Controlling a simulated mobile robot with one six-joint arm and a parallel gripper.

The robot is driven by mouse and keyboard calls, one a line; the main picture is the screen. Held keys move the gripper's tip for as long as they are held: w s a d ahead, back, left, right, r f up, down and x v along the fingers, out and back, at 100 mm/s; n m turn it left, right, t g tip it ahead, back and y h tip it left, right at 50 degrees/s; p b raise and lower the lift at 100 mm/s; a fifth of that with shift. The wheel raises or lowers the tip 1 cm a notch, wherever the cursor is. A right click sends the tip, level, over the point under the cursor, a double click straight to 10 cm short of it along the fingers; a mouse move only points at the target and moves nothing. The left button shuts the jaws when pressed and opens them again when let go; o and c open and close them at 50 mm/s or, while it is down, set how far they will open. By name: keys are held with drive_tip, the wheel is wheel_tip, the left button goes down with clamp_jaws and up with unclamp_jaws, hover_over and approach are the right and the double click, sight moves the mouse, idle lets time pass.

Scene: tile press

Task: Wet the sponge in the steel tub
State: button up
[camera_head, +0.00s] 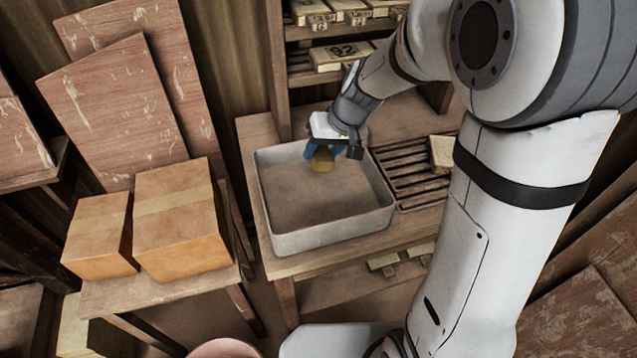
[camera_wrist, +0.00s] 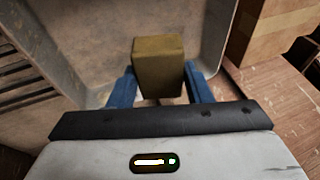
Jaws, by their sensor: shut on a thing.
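The steel tub (camera_head: 330,236) is a wide, shallow grey basin on a wooden bench. Its inside looks brownish, and I cannot tell how deep any water is. My gripper (camera_head: 322,155) is over the back part of the tub, pointing down. In the wrist view the blue fingers of my gripper (camera_wrist: 160,88) are shut on the yellow-brown sponge (camera_wrist: 158,62), one on each side. The sponge also shows in the head view (camera_head: 321,163), partly hidden by the fingers. The tub wall (camera_wrist: 212,40) shows beside it in the wrist view. I cannot tell whether the sponge touches the water.
A slatted rack (camera_head: 408,178) is right of the tub, with a pale block (camera_head: 443,154) on it. Shelves with numbered blocks (camera_head: 341,54) stand behind. Two cardboard boxes (camera_head: 180,222) sit on a stand at left. My arm fills the right side.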

sight(323, 153)
idle(0.4)
drive_tip(key=shift+r+p, duration=1.25)
drive_tip(key=shift+r, duration=0.8)
drive_tip(key=shift+f, duration=0.1)
